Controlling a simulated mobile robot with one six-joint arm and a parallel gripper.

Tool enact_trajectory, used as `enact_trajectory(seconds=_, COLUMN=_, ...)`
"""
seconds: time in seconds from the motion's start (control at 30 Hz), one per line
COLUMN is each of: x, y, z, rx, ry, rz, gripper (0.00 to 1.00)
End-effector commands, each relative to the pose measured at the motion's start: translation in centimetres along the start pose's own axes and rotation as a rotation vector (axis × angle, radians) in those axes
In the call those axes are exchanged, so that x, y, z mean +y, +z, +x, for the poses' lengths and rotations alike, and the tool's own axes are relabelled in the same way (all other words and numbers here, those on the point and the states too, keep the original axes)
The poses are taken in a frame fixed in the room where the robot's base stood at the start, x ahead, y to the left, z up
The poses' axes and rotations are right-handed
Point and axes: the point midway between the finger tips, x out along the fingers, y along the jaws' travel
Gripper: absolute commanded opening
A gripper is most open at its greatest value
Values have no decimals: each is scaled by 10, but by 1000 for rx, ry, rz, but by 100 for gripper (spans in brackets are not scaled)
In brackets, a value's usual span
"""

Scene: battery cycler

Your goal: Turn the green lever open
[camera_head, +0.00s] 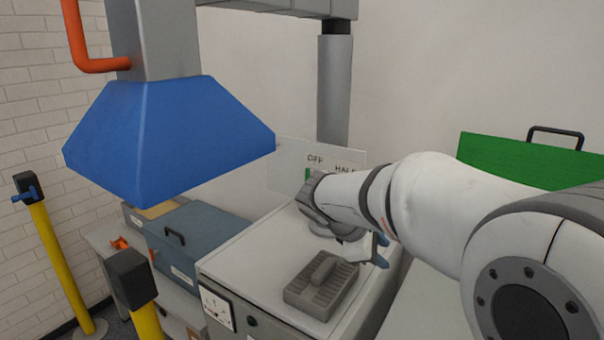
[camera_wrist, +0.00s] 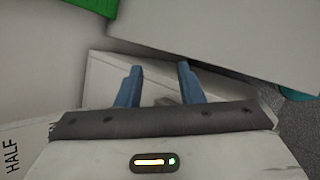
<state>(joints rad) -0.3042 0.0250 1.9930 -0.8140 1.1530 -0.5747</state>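A small strip of green, which looks like part of the green lever (camera_head: 308,174), shows in the head view just left of my wrist, under the label OFF. The rest of it is hidden behind my arm. The label plate (camera_head: 290,155) on the wall reads OFF and HALF; HALF also shows at the left edge of the wrist view. My gripper (camera_wrist: 159,67) has two blue fingers standing apart with nothing held between them. In the head view its fingertips (camera_head: 381,250) point right, away from the green strip. The lever cannot be made out in the wrist view.
A white-topped machine (camera_head: 245,255) carries a grey ribbed block (camera_head: 320,284) below my gripper. A blue hood (camera_head: 165,135) hangs at left. A green panel with a handle (camera_head: 525,160) stands at right. Yellow posts (camera_head: 60,265) and a blue-grey case (camera_head: 195,240) are at left.

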Motion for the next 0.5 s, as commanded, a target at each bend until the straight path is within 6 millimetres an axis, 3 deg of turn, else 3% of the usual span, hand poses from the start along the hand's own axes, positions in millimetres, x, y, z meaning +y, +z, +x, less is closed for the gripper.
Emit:
enact_trajectory(seconds=0.03, x=26, y=-24, z=-6, rx=-56, ry=79, rz=-138, gripper=34)
enact_trajectory(seconds=0.1, x=61, y=-52, z=-20, rx=-149, ry=190, rz=-314, gripper=34)
enact_trajectory(seconds=0.2, x=102, y=-96, z=-45, rx=-291, ry=339, rz=-528, gripper=34)
enact_trajectory(seconds=0.3, x=129, y=-137, z=-74, rx=-428, ry=463, rz=-685, gripper=34)
enact_trajectory(seconds=0.4, x=144, y=-170, z=-100, rx=-540, ry=554, rz=-787, gripper=34)
enact_trajectory(seconds=0.5, x=151, y=-191, z=-117, rx=-616, ry=608, rz=-844, gripper=34)
